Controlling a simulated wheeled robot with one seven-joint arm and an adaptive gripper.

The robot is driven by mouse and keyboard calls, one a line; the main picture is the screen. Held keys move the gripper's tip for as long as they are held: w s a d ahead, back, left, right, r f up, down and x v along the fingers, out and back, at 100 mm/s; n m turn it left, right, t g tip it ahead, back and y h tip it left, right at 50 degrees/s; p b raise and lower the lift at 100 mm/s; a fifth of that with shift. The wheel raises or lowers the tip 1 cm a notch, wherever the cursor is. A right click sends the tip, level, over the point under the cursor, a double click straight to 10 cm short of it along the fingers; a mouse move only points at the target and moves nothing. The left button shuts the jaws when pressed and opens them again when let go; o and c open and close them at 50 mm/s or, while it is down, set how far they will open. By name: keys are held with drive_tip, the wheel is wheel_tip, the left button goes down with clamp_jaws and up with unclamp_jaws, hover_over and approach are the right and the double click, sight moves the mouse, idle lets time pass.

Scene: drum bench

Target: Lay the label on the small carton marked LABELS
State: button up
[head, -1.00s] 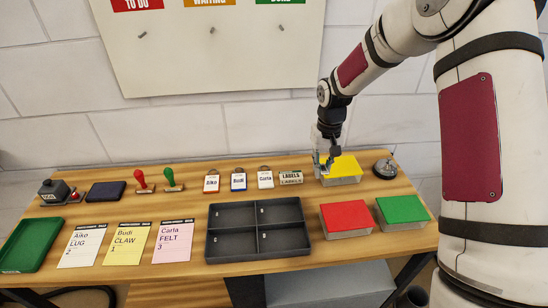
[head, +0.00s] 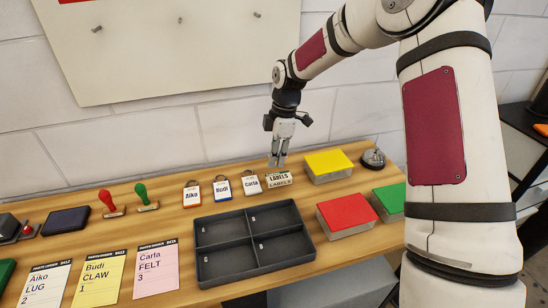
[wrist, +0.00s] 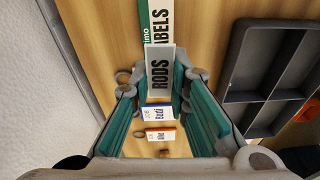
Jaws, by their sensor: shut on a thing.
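The small carton marked LABELS (head: 279,180) stands at the back of the bench, right of the Carla tag. It also shows at the top of the wrist view (wrist: 158,25), partly covered. My gripper (head: 278,162) points down just above or behind the carton. In the wrist view my gripper (wrist: 160,85) is shut on a pale label reading RODS (wrist: 159,75), held between the teal finger pads. The label overlaps the carton's near end in that view; I cannot tell whether they touch. The label is not distinct in the head view.
Name tags Aiko (head: 192,195), Budi (head: 222,189) and Carla (head: 250,184) lie left of the carton. A yellow-topped box (head: 328,163) stands close on its right, with a bell (head: 373,158) beyond. A dark divided tray (head: 250,240) and a red-topped box (head: 346,213) are in front.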

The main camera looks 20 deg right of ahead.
drive_tip(key=shift+w+n, duration=0.1)
drive_tip(key=shift+n, duration=0.2)
drive_tip(key=shift+f, duration=0.1)
drive_tip(key=shift+f+b, duration=0.65)
drive_tip(key=shift+f, duration=1.55)
drive_tip(key=o, duration=0.8)
drive_tip(key=shift+d, duration=0.1)
drive_tip(key=r, duration=0.4)
drive_tip(key=d+r, duration=0.1)
drive_tip(key=r, duration=0.6)
drive_tip(key=shift+w+d+r, duration=0.1)
drive_tip(key=shift+d+r, duration=0.25)
drive_tip(key=shift+r, duration=0.05)
wheel_tip(320, 180, up, 5)
drive_tip(key=p, duration=0.2)
hover_over(274, 178)
drive_tip(key=d, duration=0.3)
drive_tip(key=shift+w+a, duration=0.25)
drive_tip(key=shift+w, duration=0.05)
